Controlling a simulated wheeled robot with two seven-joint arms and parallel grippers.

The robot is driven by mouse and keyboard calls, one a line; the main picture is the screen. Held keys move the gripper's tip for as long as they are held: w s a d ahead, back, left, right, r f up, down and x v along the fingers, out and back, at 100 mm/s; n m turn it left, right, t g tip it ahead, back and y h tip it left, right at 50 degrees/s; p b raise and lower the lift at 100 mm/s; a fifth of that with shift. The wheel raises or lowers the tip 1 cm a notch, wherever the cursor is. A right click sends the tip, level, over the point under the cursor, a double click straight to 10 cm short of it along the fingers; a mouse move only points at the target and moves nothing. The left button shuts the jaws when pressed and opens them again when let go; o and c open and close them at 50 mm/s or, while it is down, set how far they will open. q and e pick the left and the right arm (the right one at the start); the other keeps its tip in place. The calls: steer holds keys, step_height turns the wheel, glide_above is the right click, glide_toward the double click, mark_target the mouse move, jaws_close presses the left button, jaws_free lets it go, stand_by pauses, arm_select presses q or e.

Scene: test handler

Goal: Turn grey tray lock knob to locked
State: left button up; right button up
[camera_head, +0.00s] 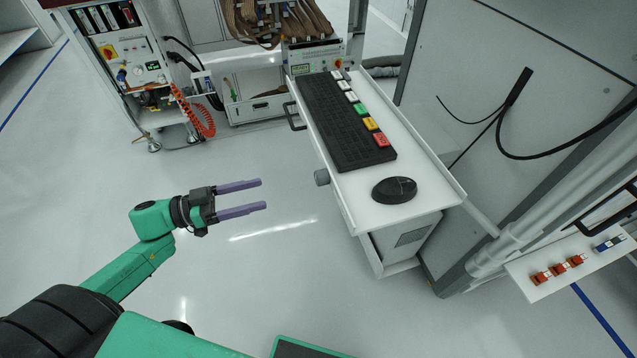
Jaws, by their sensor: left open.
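The grey tray lock knob (322,177) sticks out from the left side of the white keyboard tray (428,188), near the tray's front half. I cannot tell its turned position from here. My left gripper (264,194) is open and empty, with two purple-grey fingers pointing right toward the knob. It is to the left of the knob, apart from it, with bare floor showing between. My right gripper is not in view.
On the tray lie a black keyboard (340,120) with coloured keys and a black mouse (394,190). A black handle (293,116) juts from the tray's left side behind the knob. A grey-framed panel with a hanging black cable (510,100) stands at right.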

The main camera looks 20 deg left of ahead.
mark_target(316, 179)
arm_select(q)
steer(key=x, duration=1.3)
steer(key=shift+w+a, duration=0.1)
jaws_close()
